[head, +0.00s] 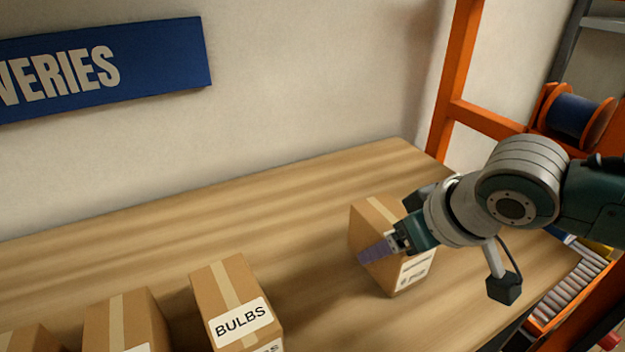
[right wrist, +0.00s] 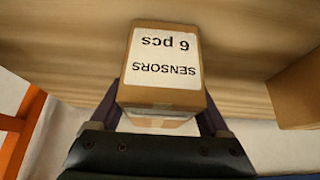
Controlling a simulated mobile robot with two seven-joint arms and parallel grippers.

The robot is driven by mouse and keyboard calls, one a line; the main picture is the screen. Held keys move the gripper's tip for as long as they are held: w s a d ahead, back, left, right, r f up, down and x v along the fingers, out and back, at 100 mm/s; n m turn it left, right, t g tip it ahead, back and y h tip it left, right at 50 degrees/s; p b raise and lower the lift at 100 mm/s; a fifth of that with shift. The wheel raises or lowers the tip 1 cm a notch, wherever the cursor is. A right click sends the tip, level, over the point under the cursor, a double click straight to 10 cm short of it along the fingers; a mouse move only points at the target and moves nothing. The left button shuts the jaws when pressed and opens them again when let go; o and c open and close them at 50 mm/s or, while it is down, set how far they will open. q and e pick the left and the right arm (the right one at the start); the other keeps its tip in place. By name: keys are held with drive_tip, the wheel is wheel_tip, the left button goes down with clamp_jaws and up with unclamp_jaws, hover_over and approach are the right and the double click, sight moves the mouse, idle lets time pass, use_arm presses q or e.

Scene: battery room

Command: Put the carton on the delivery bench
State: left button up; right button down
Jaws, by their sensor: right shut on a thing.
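The carton (head: 376,222) is a brown box with a tape strip and a white label. In the right wrist view the carton (right wrist: 165,95) reads "SENSORS 6 pcs", upside down. My right gripper (head: 385,250) is shut on it, with a finger along its side in the head view and a finger on each side in the wrist view. The carton is over the right part of the wooden delivery bench (head: 300,210). I cannot tell for certain whether its bottom touches the bench top. My left gripper is not in view.
A carton labelled "BULBS" (head: 225,285) stands left of the held one, with bare bench between them. More cartons (head: 125,318) stand further left. A blue sign (head: 110,68) hangs on the wall behind. An orange rack (head: 458,110) with a cable spool (head: 575,115) stands at the right.

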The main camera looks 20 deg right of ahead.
unclamp_jaws()
drive_tip(key=shift+f, duration=0.1)
drive_tip(key=shift+r, duration=0.3)
drive_tip(key=a+p+v, duration=0.1)
drive_tip(key=p+v, duration=0.3)
drive_tip(key=v, duration=0.7)
drive_tip(key=s+a+n+g, duration=0.1)
drive_tip(key=s+a+g, duration=0.2)
drive_tip(key=s, duration=1.1)
drive_tip(key=shift+s+a+f, duration=0.25)
drive_tip(key=shift+a+f, duration=0.1)
drive_tip(key=shift+a, duration=0.85)
